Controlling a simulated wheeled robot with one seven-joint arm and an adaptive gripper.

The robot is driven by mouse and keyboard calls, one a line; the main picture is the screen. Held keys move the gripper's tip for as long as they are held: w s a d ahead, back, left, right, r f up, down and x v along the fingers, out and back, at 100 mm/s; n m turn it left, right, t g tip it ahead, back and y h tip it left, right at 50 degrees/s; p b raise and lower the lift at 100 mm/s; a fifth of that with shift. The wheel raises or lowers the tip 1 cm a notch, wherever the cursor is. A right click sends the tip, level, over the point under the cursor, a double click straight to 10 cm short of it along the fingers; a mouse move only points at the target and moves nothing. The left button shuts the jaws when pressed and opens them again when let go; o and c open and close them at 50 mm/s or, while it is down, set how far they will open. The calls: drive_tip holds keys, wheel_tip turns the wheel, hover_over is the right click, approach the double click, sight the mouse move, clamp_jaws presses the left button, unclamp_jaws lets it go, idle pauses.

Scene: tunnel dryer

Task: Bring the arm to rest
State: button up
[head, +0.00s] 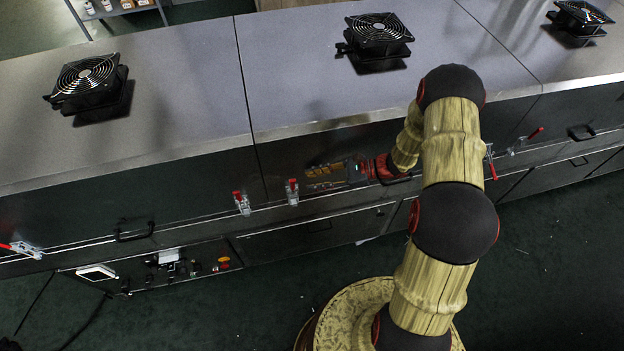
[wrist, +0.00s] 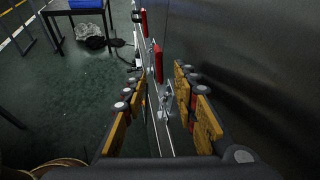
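My gripper (head: 312,176) is at the front face of the long grey dryer (head: 180,95), pointing left along it. In the wrist view my gripper (wrist: 160,80) has its two yellow-padded fingers well apart, with nothing held between them. A toggle clamp with an upright red handle (wrist: 158,62) shows ahead, seen through the gap between the fingers. In the head view this nearer clamp (head: 292,192) stands just left of the fingertips. Whether any finger touches the clamp or the panel is hard to tell.
Another red-handled clamp (head: 241,203) is farther left, and others sit at the far left (head: 22,248) and right (head: 520,143). Black fans (head: 378,35) stand on the dryer top. A control panel (head: 165,265) is low on the front. The green floor (head: 240,315) before it is clear.

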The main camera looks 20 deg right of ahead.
idle(0.4)
drive_tip(key=s+d+r+n+g+h+b, duration=0.15)
drive_tip(key=s+n+g+h, duration=0.4)
drive_tip(key=s, duration=0.85)
drive_tip(key=s+r+n+t+h+b, duration=0.3)
drive_tip(key=r+n, duration=0.4)
drive_tip(key=r, duration=0.4)
drive_tip(key=s+r+n+t+h+b, duration=0.4)
drive_tip(key=s+r+n+b, duration=0.3)
drive_tip(key=r, duration=0.4)
drive_tip(key=shift+s+h, duration=0.15)
drive_tip(key=shift+h, duration=0.4)
drive_tip(key=shift+r, duration=0.1)
drive_tip(key=shift+c, duration=0.8)
